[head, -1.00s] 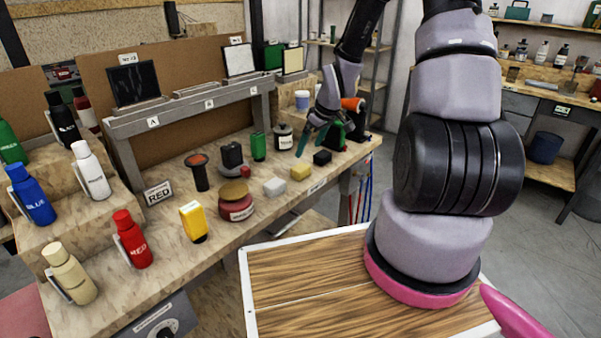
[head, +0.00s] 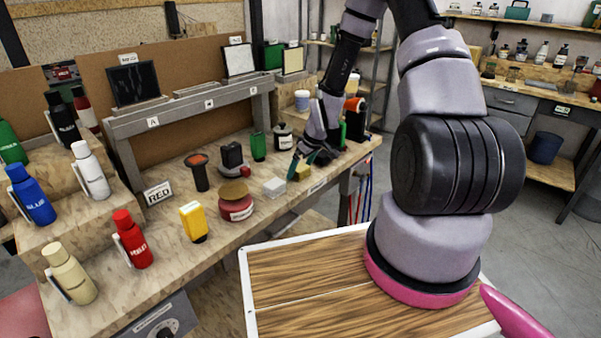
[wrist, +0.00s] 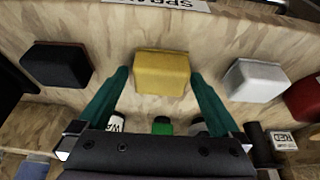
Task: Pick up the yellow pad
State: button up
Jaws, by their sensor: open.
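The yellow pad (wrist: 162,73) is a small block on the wooden bench. In the wrist view it lies between the tips of my gripper's (wrist: 160,78) two green fingers, with a gap on each side. My gripper is open and empty. In the head view my gripper (head: 306,163) is low over the bench and partly hides the yellow pad (head: 303,173). I cannot tell the exact height of the fingertips above the bench.
A white pad (wrist: 257,80) and a black pad (wrist: 57,64) lie on either side of the yellow one. A red round tin (head: 236,208) stands nearby. A grey raised shelf (head: 185,108) runs behind, with a green can (head: 258,146) near it.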

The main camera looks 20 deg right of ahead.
aim_at(300, 167)
jog(key=c, duration=1.3)
jog(key=shift+r, duration=0.15)
notch_tip(300, 167, up, 10)
jog(key=shift+f, duration=0.1)
